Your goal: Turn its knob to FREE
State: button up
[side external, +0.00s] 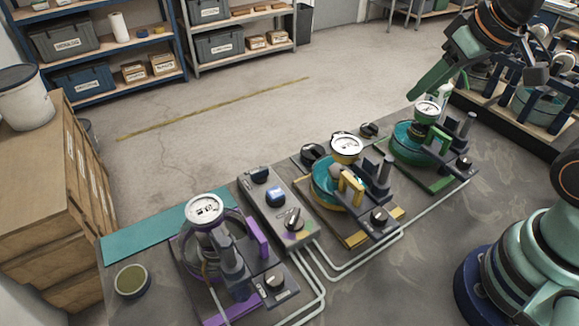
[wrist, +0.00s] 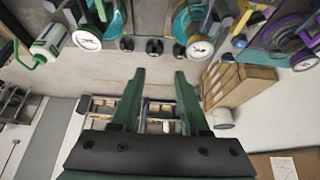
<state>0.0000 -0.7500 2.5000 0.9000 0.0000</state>
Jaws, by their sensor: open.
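Three stations stand on the bench in the side view: purple (side external: 215,318), yellow (side external: 358,238) and green (side external: 437,184). Each has a round gauge and a small dark front knob: purple's knob (side external: 276,281), yellow's knob (side external: 379,215) and green's knob (side external: 464,162). A grey control box (side external: 262,207) between purple and yellow carries a selector knob (side external: 293,218) and two more controls. Knob markings are too small to read, so which knob has FREE cannot be told. My gripper (side external: 415,92) is open and empty, raised above and behind the green station; its green fingers also show in the wrist view (wrist: 159,73).
A white bottle (side external: 444,94) stands near the green station. Pale pipes (side external: 345,268) run along the bench front. A small round dish (side external: 132,281) and teal mat (side external: 150,238) lie at the left. Shelves stand behind; the floor between is clear.

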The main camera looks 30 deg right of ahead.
jog(key=shift+o, duration=0.3)
jog(key=shift+o, duration=1.4)
jog(key=shift+a, duration=0.15)
jog(key=n+g, duration=0.2)
jog(key=g, duration=0.4)
send_over(274, 276)
notch_tip(274, 276, down, 4)
notch_tip(274, 276, down, 11)
jog(key=shift+f, duration=0.2)
grip_shut()
